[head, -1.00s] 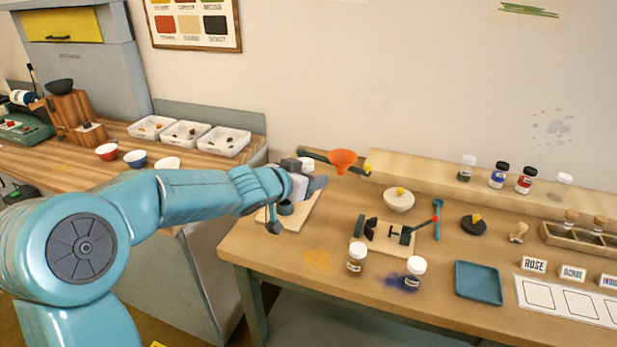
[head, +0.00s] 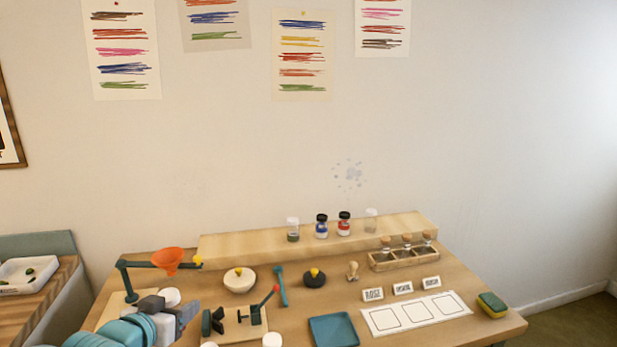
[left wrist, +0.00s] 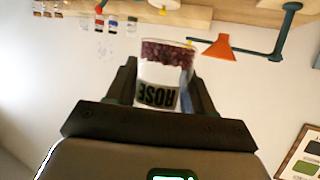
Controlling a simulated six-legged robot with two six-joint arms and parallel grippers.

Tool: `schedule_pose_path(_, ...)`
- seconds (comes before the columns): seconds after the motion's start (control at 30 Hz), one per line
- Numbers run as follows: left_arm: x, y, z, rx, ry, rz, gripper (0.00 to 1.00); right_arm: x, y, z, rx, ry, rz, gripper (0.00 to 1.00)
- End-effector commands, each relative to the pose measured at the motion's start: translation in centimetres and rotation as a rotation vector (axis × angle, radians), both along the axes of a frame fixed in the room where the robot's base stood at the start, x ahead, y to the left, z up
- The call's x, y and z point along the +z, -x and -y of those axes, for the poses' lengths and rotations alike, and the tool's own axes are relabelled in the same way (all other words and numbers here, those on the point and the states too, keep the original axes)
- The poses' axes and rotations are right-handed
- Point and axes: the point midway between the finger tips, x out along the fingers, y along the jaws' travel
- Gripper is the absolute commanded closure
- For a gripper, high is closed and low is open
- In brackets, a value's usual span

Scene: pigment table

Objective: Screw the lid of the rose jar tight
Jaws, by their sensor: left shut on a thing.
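My left gripper (head: 172,308) is shut on the rose jar, at the lower left of the head view by the funnel stand. The jar (left wrist: 165,75) is clear, with dark red grains and a ROSE label that appears upside down in the left wrist view. The jar sits between both fingers (left wrist: 162,95); its end toward the palm is hidden. A white round top (head: 170,296) shows at the gripper in the head view, likely the jar's lid; its tightness cannot be told. A clamp (head: 213,321) with a red-knobbed lever stands on a pale board. My right gripper is not in view.
The orange funnel (head: 168,259) on its arm stands close behind my gripper. Two white-topped jars (head: 272,340) are cut off at the bottom edge. A raised shelf (head: 260,243) runs behind.

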Motion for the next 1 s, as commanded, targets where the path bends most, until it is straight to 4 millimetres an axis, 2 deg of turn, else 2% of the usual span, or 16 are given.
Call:
schedule_pose_path(0.03,-0.9,0.3,1.8,-0.02,0.003,-0.004,1.0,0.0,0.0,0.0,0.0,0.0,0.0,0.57)
schedule_pose_path(0.2,-3.9,2.2,7.8,-0.077,0.001,-0.005,1.0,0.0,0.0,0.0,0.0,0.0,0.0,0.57)
schedule_pose_path(0.3,-5.4,3.6,10.5,-0.089,-0.002,-0.005,1.0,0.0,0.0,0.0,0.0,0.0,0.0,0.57)
schedule_pose_path(0.4,-7.1,5.2,12.4,-0.073,-0.004,-0.005,1.0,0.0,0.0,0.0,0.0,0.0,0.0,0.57)
schedule_pose_path(0.57,-9.4,7.3,12.1,0.019,-0.005,-0.005,1.0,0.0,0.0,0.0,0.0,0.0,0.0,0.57)
schedule_pose_path(0.67,-10.5,8.4,10.3,0.1,-0.006,-0.004,1.0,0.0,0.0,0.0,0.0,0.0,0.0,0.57)
schedule_pose_path(0.83,-10.2,8.8,7.2,0.19,-0.003,0.004,1.0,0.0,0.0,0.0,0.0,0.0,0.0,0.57)
schedule_pose_path(1.0,-10.0,8.7,7.1,0.167,-0.002,0.002,1.0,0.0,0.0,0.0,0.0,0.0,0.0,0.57)
